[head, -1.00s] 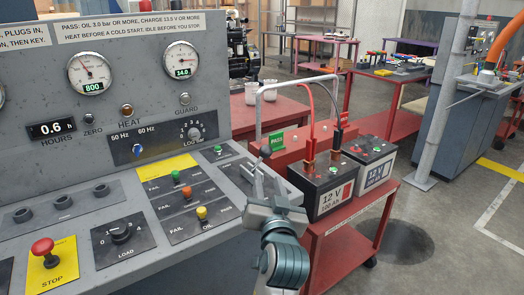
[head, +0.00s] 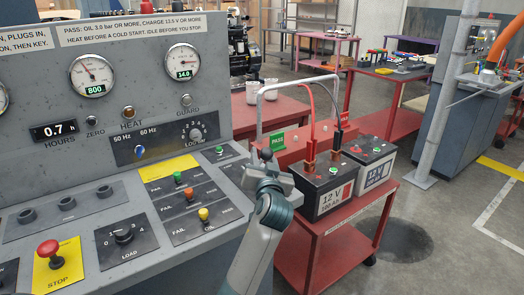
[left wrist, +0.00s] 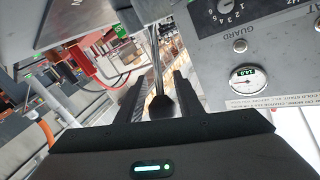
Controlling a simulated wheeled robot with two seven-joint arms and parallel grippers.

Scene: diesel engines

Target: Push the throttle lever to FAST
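The throttle lever is a thin metal rod with a dark round knob (head: 266,154), standing at the right end of the grey console. In the left wrist view, its rod (left wrist: 157,58) and black knob lie between the two dark fingers. My left gripper (head: 267,172) is at the lever in the head view, partly covering it. The left fingers (left wrist: 160,98) are apart, one on each side of the knob, with narrow gaps visible; firm contact cannot be made out. The FAST marking is not readable. My right gripper is not in view.
A red cart (head: 345,238) with two 12 V batteries (head: 326,187) stands close on the right. Open floor lies further right.

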